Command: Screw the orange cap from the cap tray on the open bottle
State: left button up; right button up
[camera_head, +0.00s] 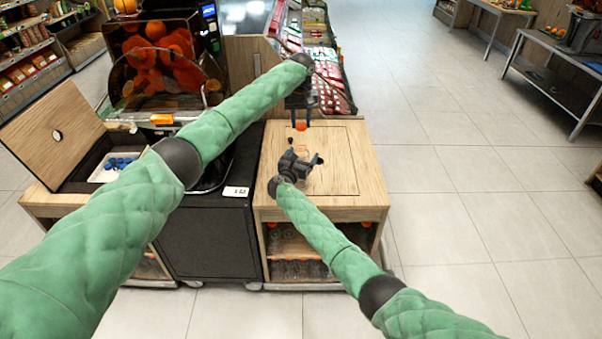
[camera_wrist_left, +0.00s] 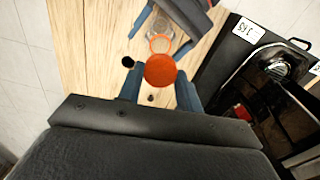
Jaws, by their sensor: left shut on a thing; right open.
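My left gripper (camera_head: 301,116) is shut on an orange cap (camera_head: 301,127) and holds it above the wooden cabinet top. The cap (camera_wrist_left: 160,71) sits between the fingers in the left wrist view. The clear open bottle (camera_wrist_left: 162,29) stands just beyond the cap there, with an orange ring at its mouth, apart from the cap. In the head view I cannot clearly make out the bottle. My right gripper (camera_head: 302,161) is open, low over the cabinet top; in the left wrist view its blue-grey fingers lie close beside the bottle.
The wooden cabinet top (camera_head: 345,180) is mostly clear around the grippers. To the left, an open box with a wooden lid (camera_head: 50,135) holds a white tray with blue caps (camera_head: 122,162). The juicer (camera_head: 160,60) with oranges stands behind it. Bottles fill the shelf below.

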jog(key=shift+w+d, duration=0.15)
jog(key=shift+w, duration=0.25)
jog(key=c, duration=1.5)
pick_arm(q)
send_over(301, 144)
jog(key=shift+s+f, duration=0.1)
jog(key=shift+f, duration=2.35)
pick_arm(e)
jog(key=shift+o, duration=0.2)
pick_arm(q)
jog(key=shift+f, duration=0.9)
jog(key=shift+f, duration=0.6)
